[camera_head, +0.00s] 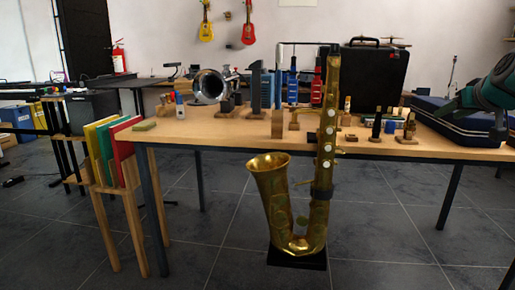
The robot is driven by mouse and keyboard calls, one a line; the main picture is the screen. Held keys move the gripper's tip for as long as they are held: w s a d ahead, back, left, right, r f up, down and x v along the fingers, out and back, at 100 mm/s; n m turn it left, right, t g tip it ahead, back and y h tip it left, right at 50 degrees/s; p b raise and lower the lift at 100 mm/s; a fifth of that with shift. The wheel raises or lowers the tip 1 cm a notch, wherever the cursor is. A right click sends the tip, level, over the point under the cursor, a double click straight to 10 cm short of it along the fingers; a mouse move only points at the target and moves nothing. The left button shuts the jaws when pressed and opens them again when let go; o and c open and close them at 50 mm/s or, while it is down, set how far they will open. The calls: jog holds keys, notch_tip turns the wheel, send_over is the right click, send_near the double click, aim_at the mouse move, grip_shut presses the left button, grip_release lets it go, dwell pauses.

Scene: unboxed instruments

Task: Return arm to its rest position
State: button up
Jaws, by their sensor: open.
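A teal and black rounded shape (492,88) reaches in from the right edge, above a blue case. I cannot tell whether it is part of my arm or an object of the room. No held object is visible.
A wooden table (235,134) crosses the view, crowded with small instruments, a silver horn (209,87) and a black case (374,79). A brass saxophone (327,140) stands upright before it. Coloured books (122,150) stand in a wooden rack at left. The grey floor in front is mostly clear.

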jog(key=s+a+f+n+g+y+p, duration=0.1)
jog(key=s+a+f+g, duration=0.3)
jog(key=a, duration=0.6)
jog(key=s+a+f+n+y+p, duration=0.1)
jog(key=s+a+f+y, duration=0.1)
jog(key=a+f, duration=0.65)
jog(key=s+a+f+n+g+y+p, duration=0.1)
jog(key=s+a+f+g, duration=0.2)
jog(key=a, duration=0.8)
jog(key=s+a+f+g, duration=0.2)
jog(key=s+f, duration=0.3)
jog(key=s, duration=0.4)
jog(key=s+a+f+g+p, duration=0.1)
jog(key=s+a+f+g, duration=0.1)
jog(key=s+f, duration=0.4)
jog(key=s+a+f+g+h+p, duration=0.1)
jog(key=s+f, duration=0.5)
jog(key=s, duration=0.7)
jog(key=a+g, duration=0.1)
jog(key=a, duration=0.1)
jog(key=shift+s+a+g, duration=0.3)
jog(key=shift+s+a, duration=0.1)
